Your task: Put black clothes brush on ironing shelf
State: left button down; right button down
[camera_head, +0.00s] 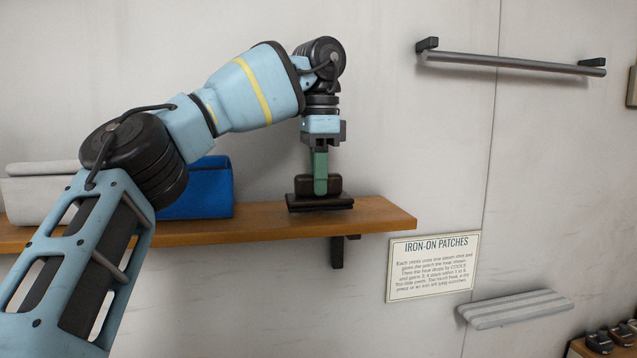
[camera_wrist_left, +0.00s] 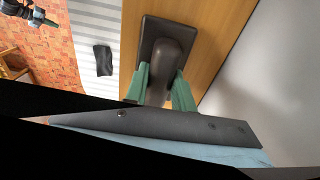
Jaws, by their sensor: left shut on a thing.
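The black clothes brush (camera_head: 320,202) is at the right part of a wooden wall shelf (camera_head: 385,214), which I take as the ironing shelf. Its base lies flat, on or just above the wood; I cannot tell if it touches. My left gripper (camera_head: 320,185) comes from above, its green fingers shut on the brush's raised handle. In the left wrist view the brush (camera_wrist_left: 158,48) shows its dark handle between the fingers (camera_wrist_left: 160,92), over the wood. A dark arm end with a teal part, probably my right gripper (camera_wrist_left: 30,16), is at the top left of that view, too small to read.
A blue bin (camera_head: 205,190) and a pale box (camera_head: 35,195) stand on the shelf to the left. A sign (camera_head: 432,266), a rail (camera_head: 515,62) and a striped board (camera_head: 515,309) are on the wall. Dark items (camera_head: 610,338) sit at the bottom right.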

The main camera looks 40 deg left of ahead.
pick_arm(q)
jog(key=shift+d+f, duration=0.1)
jog(key=shift+f, duration=0.4)
jog(key=shift+f, duration=0.15)
jog(key=c, duration=1.2)
grip_release()
jog(key=shift+o, duration=0.2)
jog(key=shift+r, duration=3.85)
